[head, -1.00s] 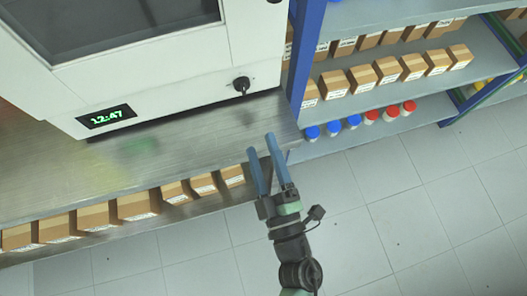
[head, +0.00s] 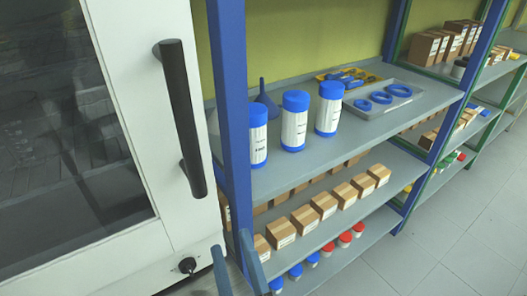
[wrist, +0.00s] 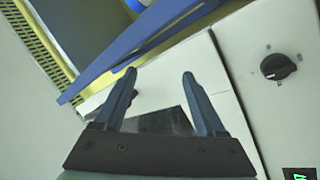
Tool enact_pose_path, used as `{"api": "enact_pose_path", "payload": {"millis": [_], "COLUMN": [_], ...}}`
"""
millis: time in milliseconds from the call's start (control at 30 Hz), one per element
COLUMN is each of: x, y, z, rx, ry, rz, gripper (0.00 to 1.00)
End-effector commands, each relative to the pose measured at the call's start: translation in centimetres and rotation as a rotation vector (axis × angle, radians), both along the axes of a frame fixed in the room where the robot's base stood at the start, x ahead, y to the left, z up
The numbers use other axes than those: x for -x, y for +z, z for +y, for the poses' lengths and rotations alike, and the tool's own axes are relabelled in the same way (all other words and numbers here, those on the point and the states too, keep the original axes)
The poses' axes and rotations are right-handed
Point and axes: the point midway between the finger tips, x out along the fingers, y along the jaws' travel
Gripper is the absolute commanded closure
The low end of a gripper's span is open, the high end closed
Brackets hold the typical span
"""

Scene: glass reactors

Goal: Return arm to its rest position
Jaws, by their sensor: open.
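My gripper (wrist: 160,82) is open in the wrist view, with two blue-grey fingers spread apart and nothing between them. Its fingertips also show at the bottom of the head view (head: 234,254), in front of the shelf's blue post and close to the white cabinet's lower right corner. The rest of my arm is outside the head view.
A white cabinet (head: 150,200) with a black handle (head: 181,118) and a dark knob (head: 188,265) stands at left. Beside it, a blue-framed shelf (head: 300,172) holds blue-capped containers (head: 294,120), boxes (head: 305,218) and small bottles. Grey floor (head: 450,240) is clear at right.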

Motion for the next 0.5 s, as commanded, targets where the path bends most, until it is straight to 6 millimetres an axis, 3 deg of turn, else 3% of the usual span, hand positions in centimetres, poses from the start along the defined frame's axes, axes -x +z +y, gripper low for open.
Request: {"api": "enact_pose_path", "payload": {"millis": [33,133,233,400,500], "x": [-1.7,-3.8,-4.7,-3.2,-1.2], "y": [4.3,11.6,19.1,31.1,36.7], "z": [-0.7,-2.4,-4.1,-6.1,-6.3], "rx": [-0.073,-0.223,-0.380,-0.611,-0.698], "ry": [-0.040,-0.099,-0.124,-0.074,-0.005], "rz": [-0.051,-0.117,-0.178,-0.261,-0.290], "gripper": [0.27,0.27,0.27,0.27,0.27]}}
